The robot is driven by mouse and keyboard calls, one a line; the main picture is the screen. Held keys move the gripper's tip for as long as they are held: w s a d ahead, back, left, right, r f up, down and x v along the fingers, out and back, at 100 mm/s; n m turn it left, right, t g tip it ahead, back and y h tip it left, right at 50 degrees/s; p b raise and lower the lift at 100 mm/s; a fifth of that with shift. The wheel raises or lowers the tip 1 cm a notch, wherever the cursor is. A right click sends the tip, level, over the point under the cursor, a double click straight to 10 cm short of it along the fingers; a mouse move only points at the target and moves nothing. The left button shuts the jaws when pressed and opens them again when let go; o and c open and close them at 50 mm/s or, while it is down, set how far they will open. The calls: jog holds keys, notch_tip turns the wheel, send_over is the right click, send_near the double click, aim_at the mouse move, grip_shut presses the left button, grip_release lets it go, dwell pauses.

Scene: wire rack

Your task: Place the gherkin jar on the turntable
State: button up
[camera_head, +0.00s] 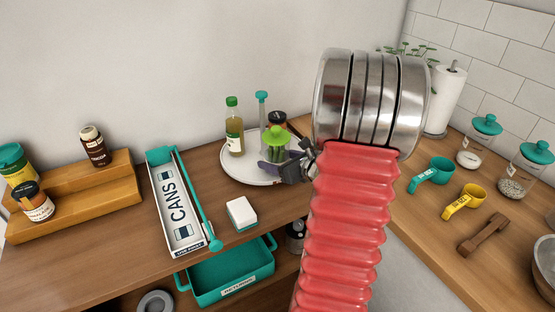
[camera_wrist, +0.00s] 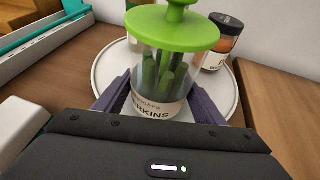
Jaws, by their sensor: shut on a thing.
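The gherkin jar is clear glass with a green knobbed lid (camera_head: 277,137) and gherkins inside. It shows upright and close up in the wrist view (camera_wrist: 168,85). My gripper (camera_head: 279,167) is shut on it, with purple fingers on both sides of the jar's lower body (camera_wrist: 160,103). The turntable (camera_head: 240,168) is a white round plate with a teal-topped post (camera_head: 262,105). It shows behind and around the jar in the wrist view (camera_wrist: 108,72). The jar is over the turntable's front right part; whether its base touches the plate is hidden.
A green-capped bottle (camera_head: 234,130) stands on the turntable at left, and a dark-lidded jar (camera_wrist: 223,42) stands behind the gherkin jar. The turntable's front left is bare.

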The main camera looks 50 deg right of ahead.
dwell(0.3)
jog(key=o, duration=1.8)
jog(key=shift+f, duration=0.1)
jog(key=shift+c, duration=0.2)
jog(key=shift+s+r, duration=0.25)
jog(key=shift+s, duration=0.05)
jog(key=v, duration=1.1)
jog(key=shift+s, duration=0.2)
